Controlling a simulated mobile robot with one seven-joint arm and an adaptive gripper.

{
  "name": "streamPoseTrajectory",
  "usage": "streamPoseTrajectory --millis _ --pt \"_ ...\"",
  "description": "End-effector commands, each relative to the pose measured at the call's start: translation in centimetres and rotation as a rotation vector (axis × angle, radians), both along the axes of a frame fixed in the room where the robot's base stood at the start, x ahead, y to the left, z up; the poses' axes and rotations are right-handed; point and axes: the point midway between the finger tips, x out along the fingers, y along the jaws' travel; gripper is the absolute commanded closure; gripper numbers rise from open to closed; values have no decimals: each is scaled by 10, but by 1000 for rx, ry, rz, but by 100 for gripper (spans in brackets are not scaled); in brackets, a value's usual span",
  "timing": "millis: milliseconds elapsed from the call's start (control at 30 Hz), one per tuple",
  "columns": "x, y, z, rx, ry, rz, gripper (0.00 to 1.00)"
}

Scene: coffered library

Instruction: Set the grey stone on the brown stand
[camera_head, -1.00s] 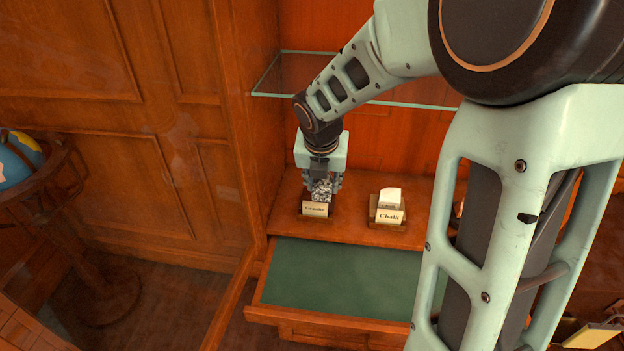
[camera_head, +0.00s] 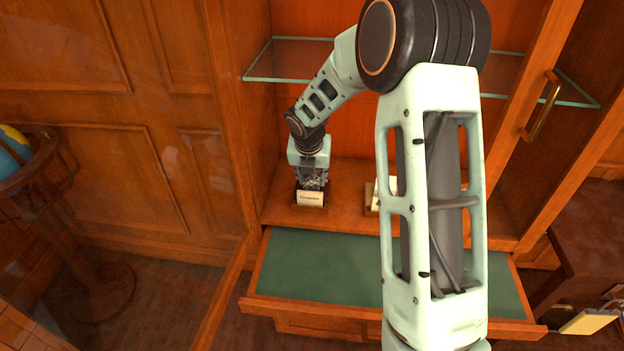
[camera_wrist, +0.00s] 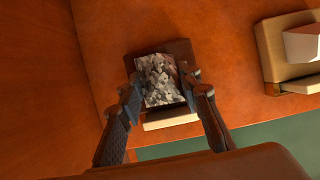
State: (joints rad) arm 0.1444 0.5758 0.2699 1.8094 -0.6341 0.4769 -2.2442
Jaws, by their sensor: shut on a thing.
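The grey stone (camera_wrist: 160,80), mottled and blocky, is between the two fingers of my gripper (camera_wrist: 163,92), which is shut on it. The brown stand (camera_wrist: 181,48) is a dark base directly beneath the stone, with a pale label card (camera_wrist: 170,120) along its front. In the head view my gripper (camera_head: 312,181) points down at the stand (camera_head: 299,203), just behind its card. The fingers and card hide much of the stone there. I cannot tell whether the stone touches the stand.
A second, lighter stand (camera_wrist: 270,45) with a white block (camera_wrist: 303,43) is to the right, partly behind my arm in the head view. A glass shelf (camera_head: 290,58) hangs above. An open green-lined drawer (camera_head: 320,265) juts out below.

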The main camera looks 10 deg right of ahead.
Motion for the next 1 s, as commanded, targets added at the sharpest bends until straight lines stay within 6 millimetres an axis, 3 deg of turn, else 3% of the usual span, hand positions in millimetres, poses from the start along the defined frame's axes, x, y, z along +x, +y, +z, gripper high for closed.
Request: streamPoseTrajectory --millis 367,400,533,833,1000 --pt "1 0 -5 1 -4 0 100" --pt "1 0 -6 1 -2 -1 66" --pt "1 0 -5 1 -2 -1 52" --pt "1 0 -4 0 -3 -1 51" --pt "-4 1 13 1 -5 0 51"
